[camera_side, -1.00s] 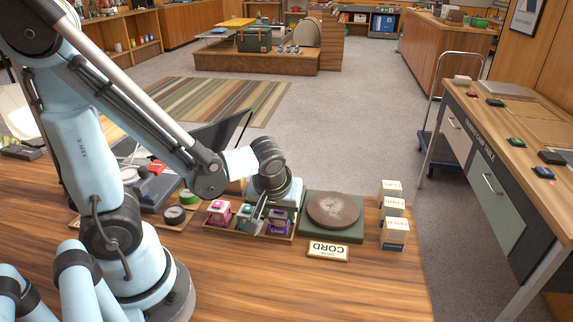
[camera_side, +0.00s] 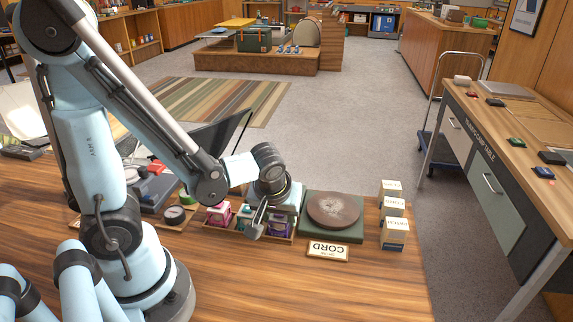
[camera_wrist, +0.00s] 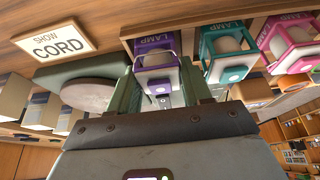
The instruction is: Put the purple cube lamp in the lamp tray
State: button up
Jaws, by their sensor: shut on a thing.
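The purple cube lamp (camera_wrist: 153,58) sits between the two fingers of my gripper (camera_wrist: 160,95) in the wrist view, and the jaws are shut on it. In the side view the purple lamp (camera_side: 281,230) is at the right end of the wooden lamp tray (camera_side: 226,230), partly hidden by my gripper (camera_side: 262,218). A teal lamp (camera_wrist: 226,48) stands beside it, and a pink lamp (camera_wrist: 288,42) stands beyond the teal one. I cannot tell whether the purple lamp rests on the tray floor.
A round brown disc (camera_side: 333,210) on a green base stands close to the right of the tray. A CORD sign (camera_side: 328,251) lies in front of it. Several cord boxes (camera_side: 394,233) stand farther right. The front of the table is clear.

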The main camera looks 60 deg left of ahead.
jog(key=o, duration=1.6)
jog(key=shift+r, duration=4)
jog(key=shift+s+d+r+m+t+h, duration=0.1)
jog(key=shift+d+r+m+t+h, duration=0.1)
jog(key=shift+m, duration=0.3)
jog(key=shift+d+r+m+t+h, duration=0.1)
jog(key=shift+m+t+h, duration=0.1)
jog(key=shift+m, duration=0.3)
jog(key=m, duration=0.1)
jog(key=d+r+m+t+h, duration=0.1)
jog(key=m, duration=0.1)
jog(key=r+m+t, duration=0.1)
jog(key=m, duration=0.1)
jog(key=d+m+t+h, duration=0.1)
jog(key=m, duration=0.1)
jog(key=shift+d+r, duration=0.1)
jog(key=shift+r, duration=0.25)
